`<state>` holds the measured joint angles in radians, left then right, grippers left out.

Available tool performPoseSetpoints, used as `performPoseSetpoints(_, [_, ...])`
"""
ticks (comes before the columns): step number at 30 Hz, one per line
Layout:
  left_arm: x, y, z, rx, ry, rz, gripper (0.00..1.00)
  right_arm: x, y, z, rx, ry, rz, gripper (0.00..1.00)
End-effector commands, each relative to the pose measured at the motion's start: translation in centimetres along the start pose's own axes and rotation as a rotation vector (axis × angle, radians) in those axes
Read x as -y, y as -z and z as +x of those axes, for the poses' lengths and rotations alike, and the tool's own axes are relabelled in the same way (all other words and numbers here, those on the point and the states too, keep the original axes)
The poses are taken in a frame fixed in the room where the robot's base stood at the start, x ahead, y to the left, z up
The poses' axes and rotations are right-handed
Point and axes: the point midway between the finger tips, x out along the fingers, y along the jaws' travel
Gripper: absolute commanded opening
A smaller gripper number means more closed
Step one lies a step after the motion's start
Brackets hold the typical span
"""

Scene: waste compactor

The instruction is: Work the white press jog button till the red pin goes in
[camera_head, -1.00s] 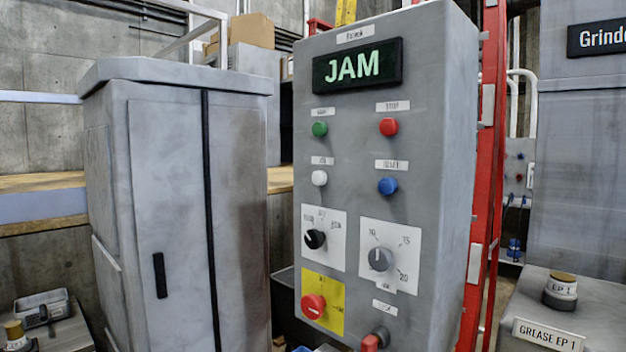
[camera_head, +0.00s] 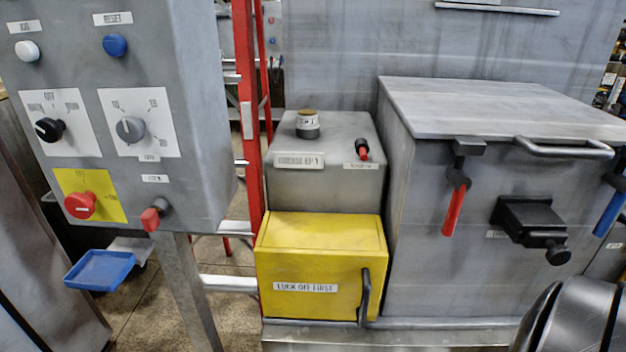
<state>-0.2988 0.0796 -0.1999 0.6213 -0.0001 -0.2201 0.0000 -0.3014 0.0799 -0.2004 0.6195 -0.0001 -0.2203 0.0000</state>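The white jog button (camera_head: 27,51) is at the upper left, on the grey control panel (camera_head: 195,110), under a small label. A small red-tipped black pin (camera_head: 361,149) stands on the grey grease box (camera_head: 325,185), with a label beside it. I cannot tell how far in it is, nor read its label surely. Neither of my grippers shows, and nothing touches the button or the pin. The panel's JAM display is out of view.
The panel also has a blue button (camera_head: 115,45), two knobs, a red stop knob (camera_head: 80,205) and a red lock switch (camera_head: 151,218). A yellow lock-off box (camera_head: 320,245) stands below the pin. A grey machine (camera_head: 430,140) with red and blue handles is at right.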

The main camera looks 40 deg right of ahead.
Motion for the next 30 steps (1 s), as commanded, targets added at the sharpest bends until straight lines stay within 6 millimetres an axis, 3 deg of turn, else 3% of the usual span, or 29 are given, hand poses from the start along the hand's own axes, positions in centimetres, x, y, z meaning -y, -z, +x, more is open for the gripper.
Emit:
performPoseSetpoints(5, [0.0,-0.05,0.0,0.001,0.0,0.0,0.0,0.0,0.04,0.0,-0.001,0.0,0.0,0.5])
performPoseSetpoints(18, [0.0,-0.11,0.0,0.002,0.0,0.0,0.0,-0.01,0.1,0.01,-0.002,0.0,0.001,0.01])
performPoseSetpoints(30, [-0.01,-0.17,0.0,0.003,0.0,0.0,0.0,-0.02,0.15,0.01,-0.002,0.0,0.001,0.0])
